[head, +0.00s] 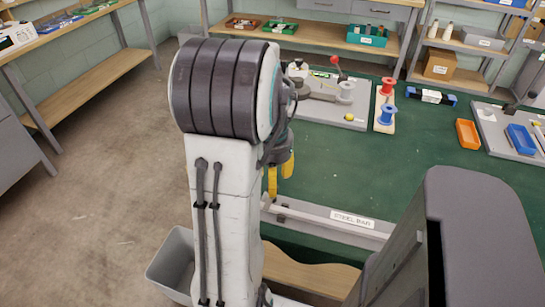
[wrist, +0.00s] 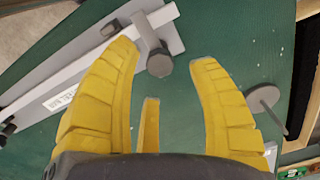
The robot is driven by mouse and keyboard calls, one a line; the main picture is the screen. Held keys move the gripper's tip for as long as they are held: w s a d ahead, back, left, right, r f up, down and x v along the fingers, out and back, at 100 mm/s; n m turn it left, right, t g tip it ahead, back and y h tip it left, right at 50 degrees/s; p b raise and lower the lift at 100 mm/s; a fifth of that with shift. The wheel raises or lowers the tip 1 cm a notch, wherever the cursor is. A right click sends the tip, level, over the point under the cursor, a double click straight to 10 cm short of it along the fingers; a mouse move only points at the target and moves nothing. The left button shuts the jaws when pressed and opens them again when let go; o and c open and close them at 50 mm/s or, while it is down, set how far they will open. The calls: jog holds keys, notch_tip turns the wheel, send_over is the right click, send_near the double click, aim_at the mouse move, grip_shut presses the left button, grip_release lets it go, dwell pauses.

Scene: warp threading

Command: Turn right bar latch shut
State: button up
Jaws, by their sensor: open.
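My gripper (wrist: 164,58) is open, its yellow fingers spread wide with nothing held. In the wrist view, a grey latch (wrist: 146,37) with a faceted knob lies across the end of a pale bar (wrist: 95,60). The knob appears between the fingertips; I cannot tell the depth gap or any contact. A dark knob (wrist: 9,128) sits farther along the bar at the left edge. In the head view, my gripper (head: 280,176) hangs near the left end of the bar fixture (head: 318,224), labelled "STEEL BAR". My arm hides part of that end, and the latch is not clear there.
A grey disc on a thin stem (wrist: 264,97) stands right of the fingers. On the green table are a board with a red-knobbed lever (head: 322,100), red and blue spools (head: 386,110) and an orange bin (head: 467,134). The green surface behind the bar is mostly clear.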

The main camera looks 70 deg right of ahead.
notch_tip(320, 180, up, 9)
dwell(0.5)
dwell(0.5)
